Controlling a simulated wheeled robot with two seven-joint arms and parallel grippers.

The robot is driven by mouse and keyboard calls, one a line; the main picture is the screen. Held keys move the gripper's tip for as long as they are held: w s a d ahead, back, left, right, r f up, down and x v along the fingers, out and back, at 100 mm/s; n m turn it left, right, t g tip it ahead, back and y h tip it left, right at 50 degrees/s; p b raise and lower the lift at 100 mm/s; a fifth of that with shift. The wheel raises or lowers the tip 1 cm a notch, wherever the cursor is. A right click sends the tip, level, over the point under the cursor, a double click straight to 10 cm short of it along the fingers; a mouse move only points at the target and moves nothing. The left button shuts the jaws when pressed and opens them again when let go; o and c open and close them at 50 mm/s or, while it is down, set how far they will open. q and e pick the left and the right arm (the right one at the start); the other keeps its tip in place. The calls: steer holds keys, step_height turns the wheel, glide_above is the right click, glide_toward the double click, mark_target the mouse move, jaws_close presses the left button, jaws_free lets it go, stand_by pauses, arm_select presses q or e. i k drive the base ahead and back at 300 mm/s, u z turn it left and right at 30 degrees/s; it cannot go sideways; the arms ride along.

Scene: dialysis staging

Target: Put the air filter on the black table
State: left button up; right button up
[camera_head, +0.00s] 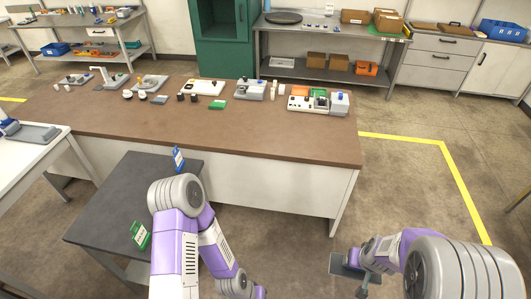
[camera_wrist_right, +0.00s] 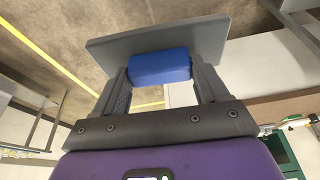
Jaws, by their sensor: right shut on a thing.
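My right gripper (camera_wrist_right: 160,80) is shut on a blue block joined to a flat grey panel, which I take to be the air filter (camera_wrist_right: 161,67). In the head view the grey panel (camera_head: 340,266) is held over the floor at the lower right, right of the brown bench and apart from any table. The black table (camera_head: 112,190) stands at the left, in front of the bench. A blue sign (camera_head: 178,158) and a green sign (camera_head: 140,236) stand on it. My left arm crosses its right side and hides part of it. My left gripper is out of view.
The long brown bench (camera_head: 230,130) holds several small devices along its far side, and its front strip is bare. A white table (camera_head: 25,150) stands at the far left. Open floor with a yellow line (camera_head: 440,145) lies right of the bench.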

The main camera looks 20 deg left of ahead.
mark_target(144, 197)
steer(key=i, duration=1.8)
steer(key=u, duration=3.65)
steer(key=i, duration=1)
steer(key=z, duration=0.05)
